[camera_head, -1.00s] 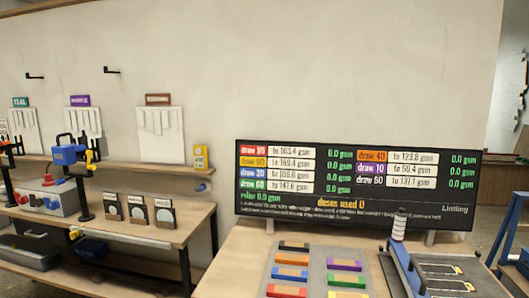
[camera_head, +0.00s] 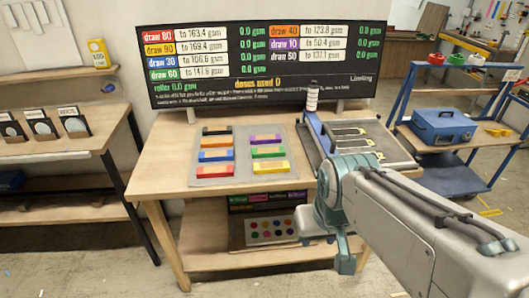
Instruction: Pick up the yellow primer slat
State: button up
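A yellow slat (camera_head: 271,167) lies at the front of the right column on a grey tray (camera_head: 237,178) on the wooden table. A green slat (camera_head: 267,151) and a purple slat (camera_head: 265,138) lie behind it. The left column holds a black slat (camera_head: 216,131), a yellow-orange one (camera_head: 216,143), a blue one (camera_head: 215,156) and a red-orange one (camera_head: 213,171). My arm reaches in from the lower right, its teal end (camera_head: 345,256) in front of the table, to the right of the tray and apart from the slats. Its fingers cannot be made out.
A display board (camera_head: 262,85) stands along the table's back. A grey and blue frame (camera_head: 362,141) with a striped roller (camera_head: 312,97) occupies the table's right. A lower shelf (camera_head: 215,258) holds a panel of coloured dots. A blue cart (camera_head: 445,165) stands right; a workbench (camera_head: 60,150) stands left.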

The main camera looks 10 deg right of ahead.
aim_at(280, 166)
jog(key=k, duration=0.35)
jog(key=z, duration=0.45)
jog(key=i, duration=1.25)
jog(key=u, duration=0.45)
